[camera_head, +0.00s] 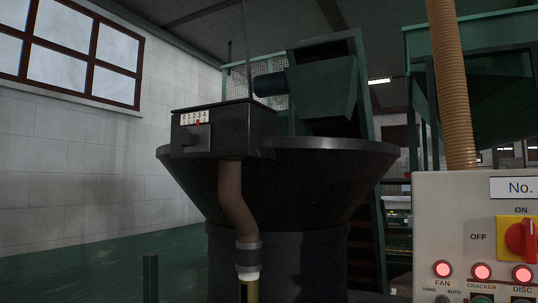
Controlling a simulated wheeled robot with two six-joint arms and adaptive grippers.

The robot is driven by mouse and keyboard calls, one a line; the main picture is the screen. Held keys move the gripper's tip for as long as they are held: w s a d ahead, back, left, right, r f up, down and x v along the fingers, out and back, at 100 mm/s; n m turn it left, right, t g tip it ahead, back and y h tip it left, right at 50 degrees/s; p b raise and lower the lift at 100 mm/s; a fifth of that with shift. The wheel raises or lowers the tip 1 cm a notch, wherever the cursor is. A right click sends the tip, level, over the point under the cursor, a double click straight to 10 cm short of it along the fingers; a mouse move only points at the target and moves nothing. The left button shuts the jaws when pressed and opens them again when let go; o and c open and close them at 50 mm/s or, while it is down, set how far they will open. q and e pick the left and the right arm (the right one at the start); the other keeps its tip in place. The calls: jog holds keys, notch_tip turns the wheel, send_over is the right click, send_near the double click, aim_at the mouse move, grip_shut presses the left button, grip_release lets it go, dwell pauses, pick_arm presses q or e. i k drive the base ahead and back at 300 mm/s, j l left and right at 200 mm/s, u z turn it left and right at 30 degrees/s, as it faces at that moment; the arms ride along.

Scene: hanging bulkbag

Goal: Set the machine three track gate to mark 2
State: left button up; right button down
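A dark box (240,125), which looks like the track gate, sits at the left rim of a large black hopper (310,170). Its front carries a small white scale plate (195,117) with numerals that seem to run from 0 to 4. A small red mark shows on the lower part of the scale, right of its middle; which numeral it points to is too small to tell. A dark round knob or handle (190,139) sticks out below the scale. Neither of my grippers is in view. No machine number shows on the box.
A brown pipe (232,195) drops from the box. A grey control panel (475,235) with a red switch (520,238), lit red lamps and a cut-off "No." label stands at right. A ribbed hose (450,90) hangs behind it. A green post (150,278) stands at lower left.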

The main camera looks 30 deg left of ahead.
aim_at(196, 139)
jog(key=u, duration=1.3)
